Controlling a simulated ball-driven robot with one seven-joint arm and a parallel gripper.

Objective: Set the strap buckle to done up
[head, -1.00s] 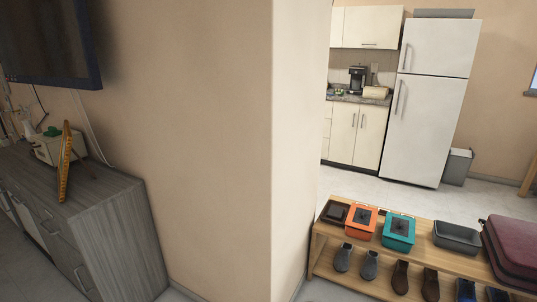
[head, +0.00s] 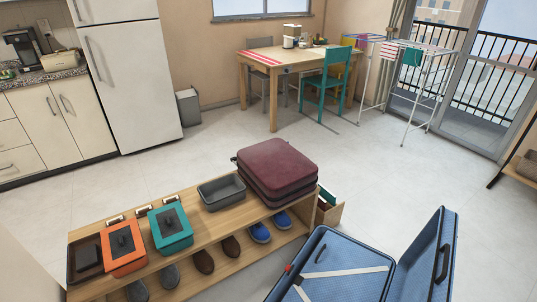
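An open blue suitcase (head: 343,264) lies at the bottom right of the head view, cut off by the lower edge. A pale strap (head: 345,275) runs across its checked blue inside. The lid (head: 425,255) stands open on the right. My gripper is not in view.
A wooden shoe bench (head: 209,228) left of the suitcase bears orange (head: 123,248) and teal boxes (head: 170,228), a grey tray (head: 222,192) and a closed maroon suitcase (head: 275,168). A small wooden crate (head: 329,212) stands at its right end. Open floor (head: 400,180) lies beyond.

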